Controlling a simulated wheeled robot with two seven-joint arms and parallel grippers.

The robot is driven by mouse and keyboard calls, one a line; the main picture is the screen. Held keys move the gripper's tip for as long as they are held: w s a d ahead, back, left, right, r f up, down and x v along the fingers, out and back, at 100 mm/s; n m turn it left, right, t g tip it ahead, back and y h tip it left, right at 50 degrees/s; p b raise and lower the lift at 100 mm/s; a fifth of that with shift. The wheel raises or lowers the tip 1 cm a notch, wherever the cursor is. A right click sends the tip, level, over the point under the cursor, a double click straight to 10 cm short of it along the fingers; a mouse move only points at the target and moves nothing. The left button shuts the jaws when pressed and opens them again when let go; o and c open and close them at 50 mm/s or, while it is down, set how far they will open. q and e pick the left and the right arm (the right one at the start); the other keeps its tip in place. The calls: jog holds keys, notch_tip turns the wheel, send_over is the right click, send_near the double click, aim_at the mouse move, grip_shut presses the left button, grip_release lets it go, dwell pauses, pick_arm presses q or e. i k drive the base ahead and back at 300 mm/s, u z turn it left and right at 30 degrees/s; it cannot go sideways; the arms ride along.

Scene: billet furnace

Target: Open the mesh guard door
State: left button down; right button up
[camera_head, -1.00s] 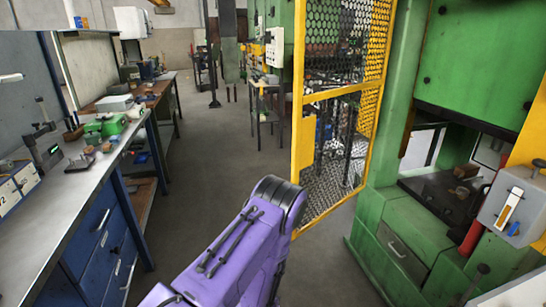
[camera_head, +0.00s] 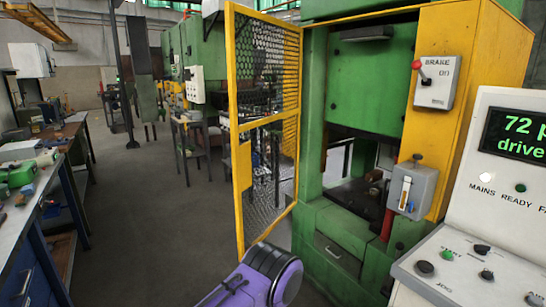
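The mesh guard door (camera_head: 240,130) has a yellow frame with dark mesh panels. It stands swung out from the left side of the green press (camera_head: 365,90), at an angle to the press front, and the press opening is uncovered. A yellow plate (camera_head: 243,165) sits on the door's free edge at mid height. A purple arm link of mine is at the bottom centre, in front of the door's lower edge. Neither gripper shows in the view.
A control console (camera_head: 500,180) with buttons and a display stands at the right. A brake lever box (camera_head: 436,85) and a grey switch box (camera_head: 411,190) are on the press's right side. A workbench (camera_head: 30,210) runs along the left. The floor (camera_head: 145,220) between is clear.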

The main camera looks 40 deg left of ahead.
aim_at(242, 169)
jog(key=u, duration=0.15)
jog(key=i, duration=0.85)
jog(key=u, duration=0.65)
